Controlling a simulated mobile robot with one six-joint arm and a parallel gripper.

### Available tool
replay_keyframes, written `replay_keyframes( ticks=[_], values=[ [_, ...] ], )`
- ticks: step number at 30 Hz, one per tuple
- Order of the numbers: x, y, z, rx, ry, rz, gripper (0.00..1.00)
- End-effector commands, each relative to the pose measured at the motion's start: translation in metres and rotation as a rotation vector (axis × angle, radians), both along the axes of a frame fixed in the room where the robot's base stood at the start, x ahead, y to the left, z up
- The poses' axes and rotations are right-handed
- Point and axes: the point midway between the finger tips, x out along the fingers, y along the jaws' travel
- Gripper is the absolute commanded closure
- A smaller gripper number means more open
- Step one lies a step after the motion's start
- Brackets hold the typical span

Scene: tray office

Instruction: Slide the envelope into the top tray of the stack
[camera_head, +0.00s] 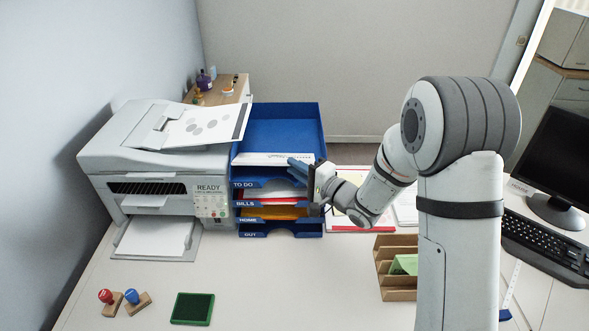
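The stack of blue trays stands on the desk just right of the printer, with labels TO DO, BILLS, HOME and OUT on its fronts. The top tray (283,130) is open above, and its blue floor is bare towards the back. A white envelope (268,158) lies across the front part of the top tray, inside its side walls. My gripper (298,169) is at the tray's front right, with its fingers pointing left at the envelope's right end. Whether the fingers grip the envelope or only overlap it in this view cannot be told.
A printer (150,160) stands close on the left. Lower trays hold papers, including orange sheets (275,212). Two stamps (137,300) and a green pad (193,308) lie front left. A keyboard (545,247) is right.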

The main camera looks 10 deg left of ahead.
Motion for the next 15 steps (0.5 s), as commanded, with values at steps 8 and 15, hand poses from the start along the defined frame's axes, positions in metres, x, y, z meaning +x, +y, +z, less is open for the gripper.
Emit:
replay_keyframes(
  ticks=[8,15],
  values=[
    [-0.0001,-0.0005,-0.0022,-0.003,0.004,-0.001,0.68],
    [-0.001,-0.0029,-0.0029,-0.004,0.006,-0.002,0.68]
  ],
)
